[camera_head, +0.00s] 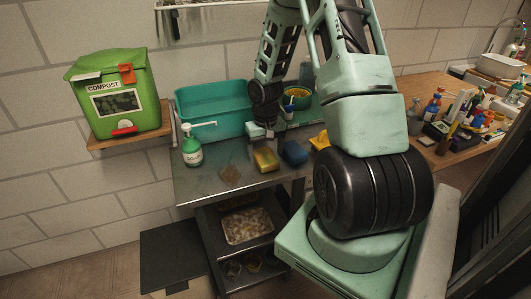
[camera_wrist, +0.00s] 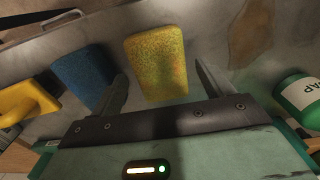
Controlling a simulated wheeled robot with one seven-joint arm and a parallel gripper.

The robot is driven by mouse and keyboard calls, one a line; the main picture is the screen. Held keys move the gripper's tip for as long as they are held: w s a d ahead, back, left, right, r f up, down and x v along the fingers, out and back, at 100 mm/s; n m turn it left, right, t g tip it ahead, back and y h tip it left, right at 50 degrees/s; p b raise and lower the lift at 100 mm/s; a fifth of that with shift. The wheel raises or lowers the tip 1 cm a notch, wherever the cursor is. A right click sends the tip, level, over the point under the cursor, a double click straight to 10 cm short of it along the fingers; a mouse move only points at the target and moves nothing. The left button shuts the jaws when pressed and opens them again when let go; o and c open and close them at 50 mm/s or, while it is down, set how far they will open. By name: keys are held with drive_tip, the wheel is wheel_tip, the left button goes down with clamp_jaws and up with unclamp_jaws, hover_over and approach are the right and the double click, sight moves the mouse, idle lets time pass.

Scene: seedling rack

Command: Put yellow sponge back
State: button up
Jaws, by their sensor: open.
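The yellow sponge (camera_head: 266,159) lies on the metal cart top (camera_head: 205,180), in front of the teal tub. It also shows in the wrist view (camera_wrist: 157,62), ahead of my jaws. My gripper (camera_head: 269,137) is just behind the sponge in the head view. In the wrist view my gripper (camera_wrist: 161,84) is open and empty, with one finger to each side of the sponge's near end. Whether a finger touches it, I cannot tell. A blue sponge (camera_head: 294,153) lies just right of the yellow one; in the wrist view it (camera_wrist: 84,75) sits close beside the left finger.
A green soap bottle (camera_head: 192,150) stands on the cart's left part. A flat brown patch (camera_head: 229,174) is left of the sponge. The teal tub (camera_head: 212,97) stands behind. Another yellow object (camera_head: 320,141) is to the right. A compost bin (camera_head: 117,95) sits on a wall shelf.

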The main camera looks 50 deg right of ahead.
sight(266, 155)
wheel_tip(266, 155, up, 11)
drive_tip(key=w+a+r+n, duration=0.1)
drive_tip(key=a+r+n, duration=0.1)
drive_tip(key=a, duration=0.6)
drive_tip(key=w+a+r+n, duration=0.1)
drive_tip(key=a+n, duration=0.1)
drive_tip(key=a, duration=0.6)
drive_tip(key=s+a+r+n, duration=0.1)
drive_tip(key=s+a+n, duration=0.3)
drive_tip(key=a, duration=0.5)
drive_tip(key=s+a+r+n, duration=0.2)
drive_tip(key=s+a, duration=0.3)
drive_tip(key=a, duration=0.5)
drive_tip(key=s+a+n, duration=0.4)
drive_tip(key=s+a, duration=0.1)
drive_tip(key=s, duration=0.5)
drive_tip(key=shift+a+r+y, duration=0.15)
drive_tip(key=shift+a+y, duration=0.15)
